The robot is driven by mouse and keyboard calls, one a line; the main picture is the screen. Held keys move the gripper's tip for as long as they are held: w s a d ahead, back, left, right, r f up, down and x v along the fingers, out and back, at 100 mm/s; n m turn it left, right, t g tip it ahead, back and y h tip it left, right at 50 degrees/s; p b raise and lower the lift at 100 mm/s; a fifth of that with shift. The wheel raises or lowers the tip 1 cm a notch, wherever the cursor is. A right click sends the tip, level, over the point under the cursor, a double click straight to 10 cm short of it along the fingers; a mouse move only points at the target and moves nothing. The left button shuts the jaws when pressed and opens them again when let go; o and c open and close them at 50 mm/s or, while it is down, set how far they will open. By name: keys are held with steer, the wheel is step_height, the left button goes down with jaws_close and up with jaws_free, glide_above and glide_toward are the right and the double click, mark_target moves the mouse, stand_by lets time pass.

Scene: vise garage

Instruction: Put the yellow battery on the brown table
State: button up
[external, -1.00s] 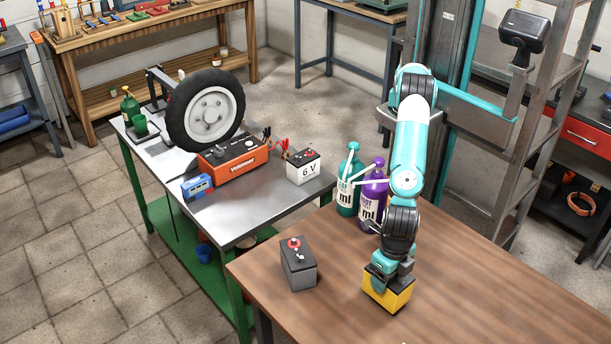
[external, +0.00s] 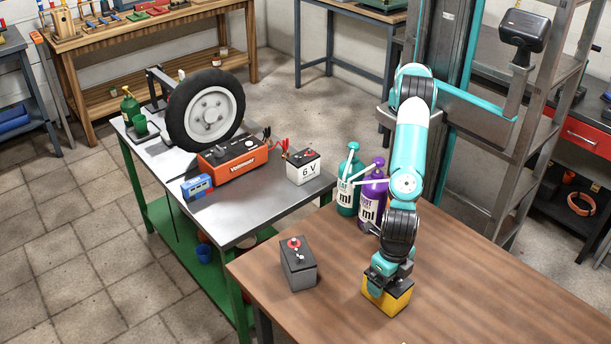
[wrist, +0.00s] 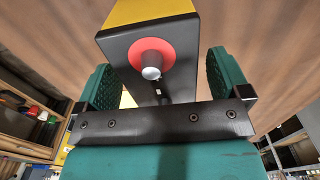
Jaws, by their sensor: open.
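The yellow battery (external: 392,300), with a dark top, stands on the brown table (external: 478,290) near its front. My gripper (external: 385,275) is right at the battery's top from above. In the wrist view the battery's dark top (wrist: 125,50), with a red ring and a metal terminal, lies between the two green fingers of my gripper (wrist: 160,85). The fingers are open, with a gap showing at least on the right side. In the external view the fingers partly cover the battery's top.
A grey battery (external: 298,265) stands to the left on the brown table. A teal bottle (external: 348,185) and a purple bottle (external: 372,200) with pumps stand behind. The metal bench (external: 255,205) holds a white 6 V battery (external: 303,168). The table's right side is clear.

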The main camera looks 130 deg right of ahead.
step_height(320, 180, up, 11)
steer(key=b, duration=0.1)
steer(key=s+d+r+m, duration=0.3)
steer(key=s+d+r, duration=0.1)
steer(key=d+r, duration=0.35)
steer(key=s+d+r+m+y, duration=0.1)
steer(key=s+d+m, duration=0.3)
steer(key=s, duration=1)
steer(key=s+d+r+m+y, duration=0.2)
steer(key=s+d, duration=0.7)
steer(key=s, duration=0.5)
steer(key=shift+r+m+y, duration=0.25)
steer(key=shift+m+y, duration=0.35)
steer(key=shift+m, duration=0.4)
